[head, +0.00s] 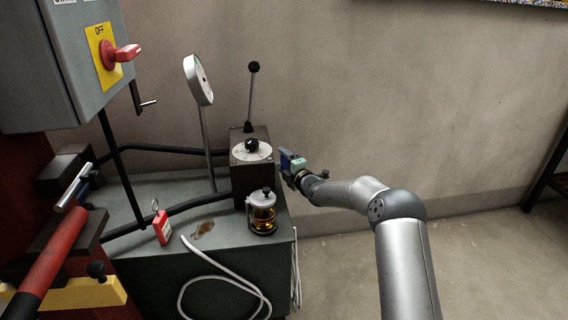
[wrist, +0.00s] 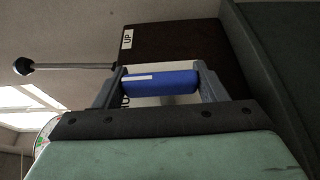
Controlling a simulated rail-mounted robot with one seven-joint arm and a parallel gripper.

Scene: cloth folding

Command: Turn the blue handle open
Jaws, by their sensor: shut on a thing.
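My gripper (head: 288,163) is at the right side of the dark brown box (head: 242,180) on the grey cabinet. In the wrist view, the blue handle (wrist: 160,83) is a short blue cylinder with a white stripe. It lies crosswise between my two fingers, and my gripper is shut on it. The brown box (wrist: 170,45) with an "UP" label is behind the handle in that view. How the handle joins the box is hidden.
A black-knobbed lever (head: 252,95) rises from the box, and a dial with a black knob (head: 252,148) is on its top. A glass oiler (head: 262,212), a red tag (head: 162,228) and a round gauge (head: 199,80) are nearby. The floor at right is clear.

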